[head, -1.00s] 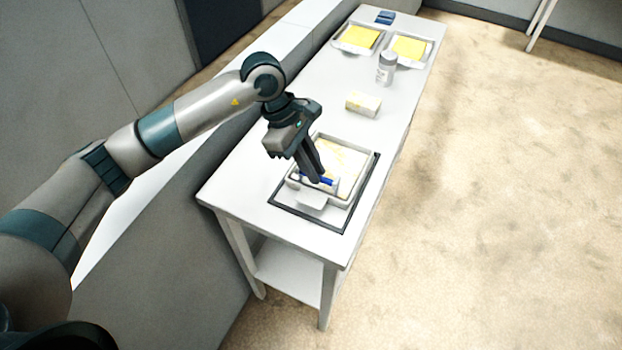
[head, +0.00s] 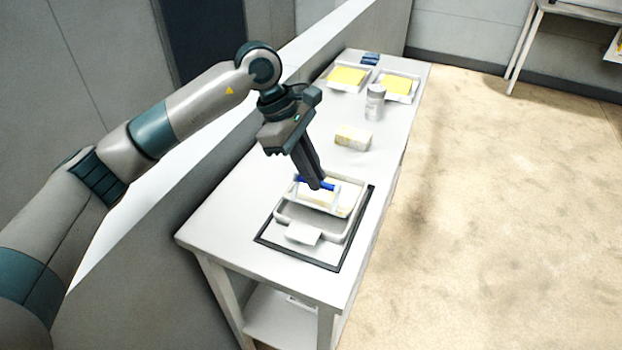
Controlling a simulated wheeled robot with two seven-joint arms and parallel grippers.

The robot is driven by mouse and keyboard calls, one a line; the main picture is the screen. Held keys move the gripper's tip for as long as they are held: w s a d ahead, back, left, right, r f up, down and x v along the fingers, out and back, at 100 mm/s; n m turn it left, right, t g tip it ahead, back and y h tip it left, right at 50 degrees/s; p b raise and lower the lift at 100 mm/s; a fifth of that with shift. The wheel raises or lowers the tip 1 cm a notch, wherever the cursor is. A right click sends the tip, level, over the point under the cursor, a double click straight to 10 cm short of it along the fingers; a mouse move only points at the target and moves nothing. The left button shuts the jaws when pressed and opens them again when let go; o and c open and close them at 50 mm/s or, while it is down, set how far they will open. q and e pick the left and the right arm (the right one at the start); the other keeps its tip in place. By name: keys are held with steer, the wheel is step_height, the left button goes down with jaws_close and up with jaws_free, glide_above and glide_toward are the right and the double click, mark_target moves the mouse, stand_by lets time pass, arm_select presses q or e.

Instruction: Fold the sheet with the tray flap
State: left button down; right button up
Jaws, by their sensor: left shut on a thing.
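The white tray (head: 338,236) sits inside a dark rectangular frame at the near end of the table. A blue bar (head: 328,187) runs along the edge of the pale tray flap (head: 335,196). My left gripper (head: 316,186) is shut on the blue bar and holds it over the middle to far part of the tray. The pale yellow sheet (head: 313,191) shows only in part at the far side, around and behind the flap. I cannot tell how far the sheet is folded. A white tab (head: 303,234) sticks out at the tray's near side. My right gripper is not in view.
A pale block (head: 352,138) and a grey-white canister (head: 374,103) stand farther along the table (head: 225,222). Two trays with yellow sheets (head: 347,75) (head: 397,85) and a small blue item (head: 370,59) are at the far end. A low wall runs along the left.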

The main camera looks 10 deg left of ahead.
arm_select(q)
steer(key=shift+f, duration=0.4)
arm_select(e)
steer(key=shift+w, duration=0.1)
